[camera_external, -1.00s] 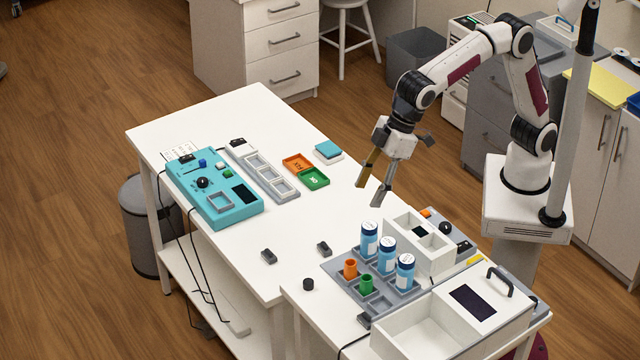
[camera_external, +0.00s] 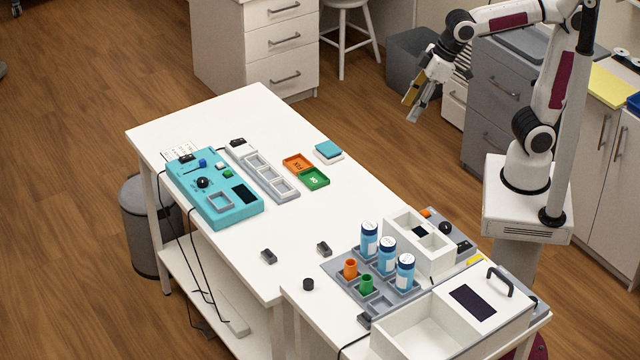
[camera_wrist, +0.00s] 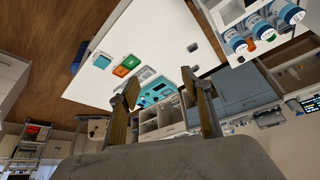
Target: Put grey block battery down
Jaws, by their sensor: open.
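My gripper (camera_external: 413,105) is open and empty, up high to the right of the white table's back end in the external view. In the wrist view its two fingers (camera_wrist: 167,102) stand apart with nothing between them. Two small dark grey blocks lie on the white table top: one at the front edge (camera_external: 268,257) and one further right (camera_external: 324,248). I cannot tell which is the battery. My gripper is far from both and touches neither.
A teal device (camera_external: 232,212), a grey slotted tray (camera_external: 262,172), and orange (camera_external: 297,162) and green (camera_external: 314,178) trays are on the table. A grey rack (camera_external: 335,268) with blue-labelled bottles and a white open box (camera_external: 415,330) stand at front right. The table middle is clear.

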